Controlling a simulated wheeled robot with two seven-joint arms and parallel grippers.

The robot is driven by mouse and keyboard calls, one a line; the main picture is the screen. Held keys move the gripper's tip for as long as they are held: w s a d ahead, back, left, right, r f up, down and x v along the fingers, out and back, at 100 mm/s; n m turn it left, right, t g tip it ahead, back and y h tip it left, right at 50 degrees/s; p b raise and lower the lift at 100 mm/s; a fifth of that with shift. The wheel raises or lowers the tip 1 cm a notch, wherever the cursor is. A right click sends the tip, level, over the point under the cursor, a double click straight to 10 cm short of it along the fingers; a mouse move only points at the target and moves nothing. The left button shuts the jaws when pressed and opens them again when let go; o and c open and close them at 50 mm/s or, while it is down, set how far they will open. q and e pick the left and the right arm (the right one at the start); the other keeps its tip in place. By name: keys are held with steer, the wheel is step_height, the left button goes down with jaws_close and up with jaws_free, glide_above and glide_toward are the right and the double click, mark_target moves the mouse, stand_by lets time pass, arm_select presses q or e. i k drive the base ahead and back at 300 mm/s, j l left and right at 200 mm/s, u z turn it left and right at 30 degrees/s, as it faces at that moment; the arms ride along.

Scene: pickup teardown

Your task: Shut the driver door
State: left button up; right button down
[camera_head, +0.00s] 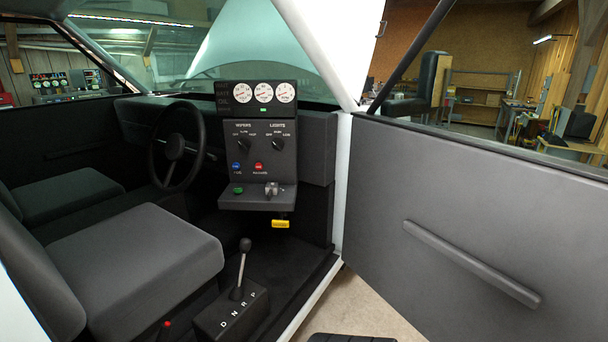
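The driver door (470,215) stands wide open at the right of the head view, with its dark grey inner panel facing me. A long grey pull bar (470,262) slants across the panel. The door meets the cab at the white front pillar (342,190). Its window frame (410,55) rises above the panel, and the room behind shows through it. The door's right end is cut off by the picture edge. The doorway (312,295) between cab and door is open, with pale floor visible.
Inside the cab are a near seat (150,265), a steering wheel (175,146), a control console (258,145) with a yellow tab (280,224), and a gear lever (241,270). A black ridged object (350,338) lies at the bottom edge. The hood (260,45) appears raised.

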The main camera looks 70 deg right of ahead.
mark_target(476, 206)
steer(key=l+z, duration=0.2)
steer(key=z, duration=3.3)
